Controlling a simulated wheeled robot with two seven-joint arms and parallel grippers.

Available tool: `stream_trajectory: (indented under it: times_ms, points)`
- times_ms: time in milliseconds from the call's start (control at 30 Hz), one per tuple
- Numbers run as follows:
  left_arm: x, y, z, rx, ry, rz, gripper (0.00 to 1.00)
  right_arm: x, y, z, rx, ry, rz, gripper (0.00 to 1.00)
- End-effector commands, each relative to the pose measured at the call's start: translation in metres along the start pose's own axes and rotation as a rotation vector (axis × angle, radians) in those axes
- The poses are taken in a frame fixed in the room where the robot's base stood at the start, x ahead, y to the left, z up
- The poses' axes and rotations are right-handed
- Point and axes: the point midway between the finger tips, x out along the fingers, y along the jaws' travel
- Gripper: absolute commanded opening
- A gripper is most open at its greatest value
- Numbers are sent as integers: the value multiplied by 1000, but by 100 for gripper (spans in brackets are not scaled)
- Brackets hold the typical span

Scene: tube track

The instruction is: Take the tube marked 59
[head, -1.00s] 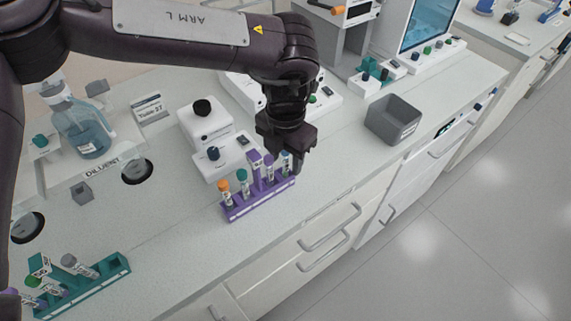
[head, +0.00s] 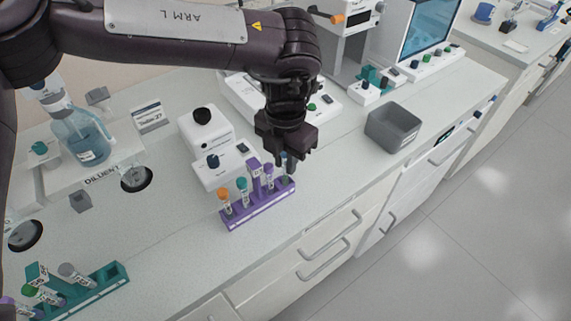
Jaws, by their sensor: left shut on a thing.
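A purple rack (head: 259,205) stands on the bench and holds several capped tubes: one orange-capped (head: 225,201), one teal-capped (head: 243,189) and one purple-capped (head: 268,175). My left gripper (head: 287,158) is over the rack's right end, pointing down. It is shut on the rightmost tube (head: 285,176), whose lower part shows below the fingers, at the rack. The tube's cap is mostly hidden by the gripper. The numbers on the tubes are too small to read. My right gripper is not in view.
A teal rack (head: 95,291) with several tubes is at the lower left. A grey bin (head: 393,127) stands to the right. A white device (head: 213,150) stands behind the purple rack. A diluent bottle (head: 83,135) is at the left. The bench front edge is close to the rack.

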Motion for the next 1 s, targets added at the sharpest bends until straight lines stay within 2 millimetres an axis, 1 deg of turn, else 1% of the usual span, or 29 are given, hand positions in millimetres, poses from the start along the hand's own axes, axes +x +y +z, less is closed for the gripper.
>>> stream_trajectory:
  times_ms: [167, 300, 500, 600, 700, 800, 1000]
  points:
    - [-34, 0, 1, -1, -6, 2, 4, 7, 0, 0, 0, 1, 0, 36]
    - [-70, 0, 1, -1, -7, 2, 4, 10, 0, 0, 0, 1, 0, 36]
    - [-127, 0, 1, -2, -7, 2, 4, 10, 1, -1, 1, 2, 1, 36]
    - [-149, 0, 1, -2, -6, 2, 4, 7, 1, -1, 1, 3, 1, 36]
    - [-167, 0, 0, -1, -4, 2, 4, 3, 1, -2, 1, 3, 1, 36]
    - [-176, 0, 0, 0, -3, 2, 4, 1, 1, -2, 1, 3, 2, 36]
    - [-182, 0, 0, 0, -2, 0, 4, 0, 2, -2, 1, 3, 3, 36]
